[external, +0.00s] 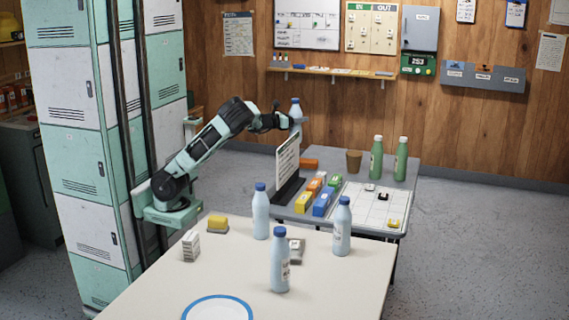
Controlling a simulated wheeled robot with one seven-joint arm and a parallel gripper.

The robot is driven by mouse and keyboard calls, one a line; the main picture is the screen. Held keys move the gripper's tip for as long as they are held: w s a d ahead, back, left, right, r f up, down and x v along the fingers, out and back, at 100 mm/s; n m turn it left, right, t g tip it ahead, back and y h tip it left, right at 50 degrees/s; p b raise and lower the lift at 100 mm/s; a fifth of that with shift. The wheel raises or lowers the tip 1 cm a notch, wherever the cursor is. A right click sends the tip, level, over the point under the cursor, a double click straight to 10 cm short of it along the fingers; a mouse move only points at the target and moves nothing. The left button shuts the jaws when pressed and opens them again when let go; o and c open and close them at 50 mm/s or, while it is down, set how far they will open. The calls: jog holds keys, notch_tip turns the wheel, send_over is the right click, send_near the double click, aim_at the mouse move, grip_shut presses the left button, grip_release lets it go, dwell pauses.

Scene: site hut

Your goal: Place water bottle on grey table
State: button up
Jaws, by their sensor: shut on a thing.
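My gripper (288,121) is at the end of my outstretched arm, shut on a pale water bottle (296,110) with a blue cap. The bottle is upright and raised in the air, above the left rear side of the grey table (337,164) as the picture shows it. How far it is over the tabletop in depth I cannot tell. Three similar blue-capped bottles stand on the nearer cream table: one at the back (261,214), one at the right (341,230) and one in front (280,264).
The grey table carries a standing sign (287,163), several coloured boxes (322,203), a brown cup (354,161), two green bottles (376,160) and a white gridded sheet (367,206). Lockers (75,150) stand left.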

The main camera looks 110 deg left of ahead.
notch_tip(320, 180, down, 15)
jog(key=b, duration=0.3)
jog(key=shift+f+b, duration=0.2)
jog(key=shift+b, duration=0.1)
jog(key=shift+f, duration=0.15)
jog(key=o, duration=1.3)
jog(key=shift+r, duration=0.2)
jog(key=p+v, duration=0.1)
jog(key=v, duration=1.1)
